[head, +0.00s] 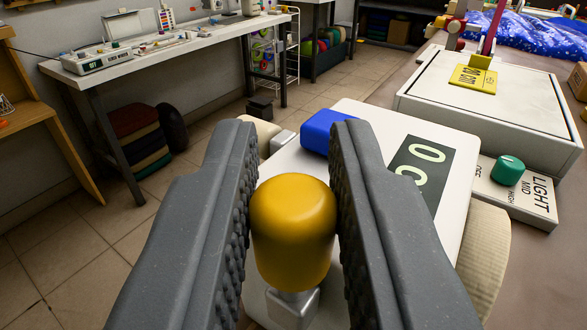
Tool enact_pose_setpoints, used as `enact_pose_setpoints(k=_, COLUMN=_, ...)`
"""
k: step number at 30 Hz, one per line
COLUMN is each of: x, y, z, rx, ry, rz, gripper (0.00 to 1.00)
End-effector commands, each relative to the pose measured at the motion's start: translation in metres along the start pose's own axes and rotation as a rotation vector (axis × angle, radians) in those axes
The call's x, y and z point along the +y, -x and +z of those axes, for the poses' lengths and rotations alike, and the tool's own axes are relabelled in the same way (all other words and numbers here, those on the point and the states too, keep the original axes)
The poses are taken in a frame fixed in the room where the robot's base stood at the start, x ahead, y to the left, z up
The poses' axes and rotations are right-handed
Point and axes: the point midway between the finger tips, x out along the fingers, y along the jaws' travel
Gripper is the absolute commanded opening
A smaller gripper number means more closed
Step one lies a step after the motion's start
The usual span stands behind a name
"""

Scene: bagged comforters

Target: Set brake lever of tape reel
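A yellow rounded knob (293,230) stands on a silver metal stalk (292,307) at the lower middle, and looks like the lever's handle. It rises from a white device (375,135) with a dark panel of pale digits (420,165) and a blue block (328,132). A beige, ribbed round part (484,250) shows under the device's right side. My gripper (295,130) has its two dark grey fingers on either side of the knob. Both textured pads appear to touch it. The fingers hide much of the device and the lever's base.
Right of the device, a white box (490,105) carries a yellow tag (473,78). A panel with a green knob (507,170), marked LIGHT and MID, stands in front of it. A white workbench (170,50) is at the back left. Tiled floor (80,240) lies open on the left.

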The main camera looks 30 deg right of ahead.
Motion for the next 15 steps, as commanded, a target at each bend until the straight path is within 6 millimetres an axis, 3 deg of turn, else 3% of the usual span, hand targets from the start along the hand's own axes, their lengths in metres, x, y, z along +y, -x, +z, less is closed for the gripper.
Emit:
enact_pose_setpoints(k=7, x=0.0006, y=-0.0010, z=-0.0005, rx=-0.011, ry=0.018, rz=0.003, gripper=0.00)
enact_pose_setpoints(k=15, x=-0.0069, y=-0.0077, z=-0.0006, rx=-0.115, ry=0.177, rz=0.006, gripper=0.00)
